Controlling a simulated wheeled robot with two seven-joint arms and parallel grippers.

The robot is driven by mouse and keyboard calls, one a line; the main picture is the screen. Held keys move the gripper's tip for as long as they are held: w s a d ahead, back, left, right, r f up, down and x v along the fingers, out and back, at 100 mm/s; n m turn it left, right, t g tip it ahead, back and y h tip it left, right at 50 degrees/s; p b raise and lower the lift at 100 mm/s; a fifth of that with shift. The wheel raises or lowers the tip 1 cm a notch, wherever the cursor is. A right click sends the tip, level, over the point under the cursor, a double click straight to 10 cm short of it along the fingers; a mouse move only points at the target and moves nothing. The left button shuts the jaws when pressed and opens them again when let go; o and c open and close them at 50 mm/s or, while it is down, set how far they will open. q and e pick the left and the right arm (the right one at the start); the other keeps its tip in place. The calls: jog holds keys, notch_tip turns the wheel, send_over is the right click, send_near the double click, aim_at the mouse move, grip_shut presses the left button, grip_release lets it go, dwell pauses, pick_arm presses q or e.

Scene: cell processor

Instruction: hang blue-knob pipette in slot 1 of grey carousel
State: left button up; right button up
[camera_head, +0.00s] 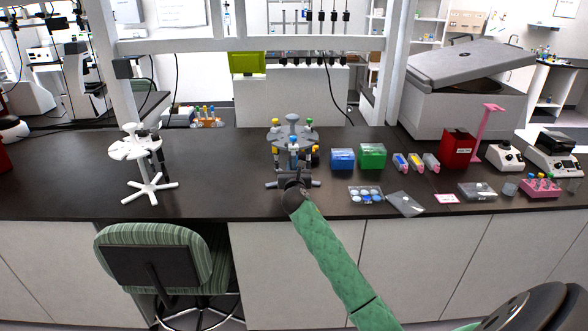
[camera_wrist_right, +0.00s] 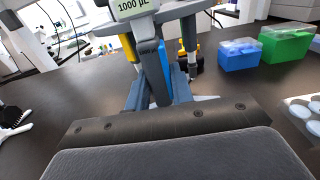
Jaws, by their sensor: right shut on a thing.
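The grey carousel (camera_head: 292,118) stands on the dark bench at the middle of the head view, with several pipettes with coloured knobs around it. The blue-knob pipette (camera_head: 294,142) is upright at the near side of the carousel. In the right wrist view its body, with a "1000 µL" label (camera_wrist_right: 132,6), is close up in front of the carousel. My right gripper (camera_head: 295,182) is shut on it from the near side; its fingertips are mostly hidden. I cannot tell whether the pipette touches the carousel slot. My left gripper is not in view.
A white carousel (camera_head: 150,188) stands to the left. A blue box (camera_head: 343,159) and a green box (camera_head: 372,156) are right of the grey carousel, with a tray of round dishes (camera_head: 365,195) nearer. The bench between the two carousels is clear. A green striped chair (camera_head: 152,240) stands in front.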

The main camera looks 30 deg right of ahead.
aim_at(294, 163)
jog(key=shift+x, duration=1.3)
jog(key=shift+w+d+p, duration=0.4)
jog(key=shift+w+p, duration=0.05)
jog(key=shift+w, duration=0.1)
jog(key=shift+f, duration=0.3)
dwell(0.6)
jog(key=o, duration=0.7)
